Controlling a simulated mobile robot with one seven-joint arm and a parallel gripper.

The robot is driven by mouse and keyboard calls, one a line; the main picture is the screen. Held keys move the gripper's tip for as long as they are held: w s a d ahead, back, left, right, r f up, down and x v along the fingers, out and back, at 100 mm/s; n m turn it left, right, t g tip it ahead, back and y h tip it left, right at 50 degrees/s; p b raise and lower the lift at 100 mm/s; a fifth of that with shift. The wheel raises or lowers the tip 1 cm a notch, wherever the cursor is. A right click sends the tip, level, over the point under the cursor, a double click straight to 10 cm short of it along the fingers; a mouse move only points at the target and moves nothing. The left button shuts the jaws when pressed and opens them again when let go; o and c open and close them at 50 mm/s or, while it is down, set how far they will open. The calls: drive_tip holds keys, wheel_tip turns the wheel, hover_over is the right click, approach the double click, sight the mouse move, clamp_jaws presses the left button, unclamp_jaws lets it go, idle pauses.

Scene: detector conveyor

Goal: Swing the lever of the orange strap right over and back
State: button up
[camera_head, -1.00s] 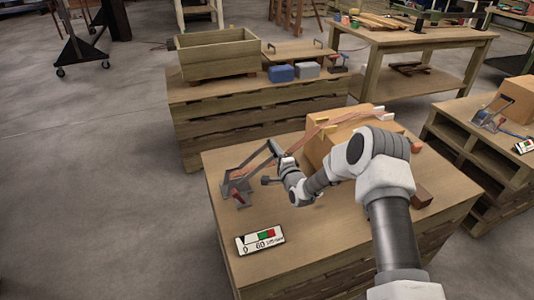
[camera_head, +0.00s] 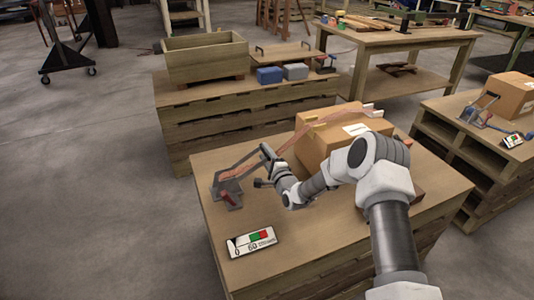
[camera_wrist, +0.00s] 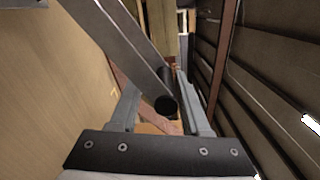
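The orange strap (camera_head: 308,129) runs over the cardboard box (camera_head: 325,150) on the near pallet stack and down to a grey metal ratchet (camera_head: 229,190) at the left. The ratchet's long lever (camera_head: 238,164) slants up and right from it. My gripper (camera_head: 266,156) is at the raised end of the lever. In the wrist view, the lever's grey bar (camera_wrist: 118,45) comes in from the upper left, and its black round grip (camera_wrist: 165,100) lies between my two fingers (camera_wrist: 158,92). The fingers stand apart, with a gap visible beside the grip; contact is hard to tell.
A white gauge plate (camera_head: 251,242) with red and green fields lies in front of the ratchet. A wooden crate (camera_head: 205,60) and blue and grey boxes stand on the pallet stack behind. A blue strap (camera_head: 474,118) is on the right pallet.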

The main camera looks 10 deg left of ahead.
drive_tip(key=shift+o, duration=0.4)
drive_tip(key=shift+w+d+r, duration=0.1)
drive_tip(key=shift+d, duration=0.1)
drive_tip(key=shift+d, duration=0.15)
drive_tip(key=p+v, duration=0.4)
drive_tip(key=v, duration=1.3)
drive_tip(key=shift+s, duration=0.2)
drive_tip(key=shift+r, duration=0.1)
